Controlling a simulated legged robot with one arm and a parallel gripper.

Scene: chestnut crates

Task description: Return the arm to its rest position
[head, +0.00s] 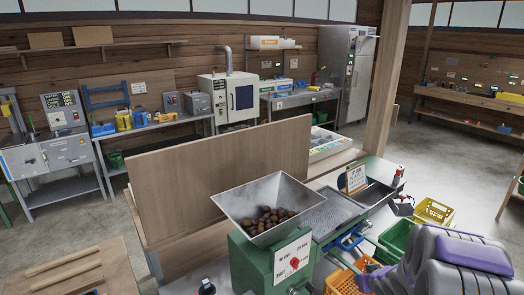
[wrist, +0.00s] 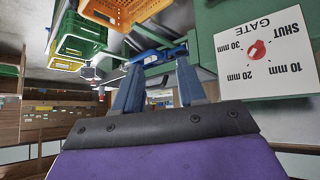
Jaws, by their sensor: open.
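My gripper (wrist: 158,76) shows in the wrist view, which looks upside down. Its two blue-grey fingers stand apart with nothing between them. A green machine (wrist: 210,20) with a gate dial (wrist: 257,50) is close beside the fingers, to their right in that view. My purple and grey arm (head: 450,262) fills the lower right of the head view, folded near my body. The fingertips cannot be made out in the head view.
A metal hopper (head: 268,205) with brown chestnuts tops the machine. Yellow (head: 433,212), green (head: 395,238) and orange (head: 345,283) crates stand close to my arm. A wooden panel (head: 220,175) rises behind the hopper. Open floor (head: 450,165) lies at the back right.

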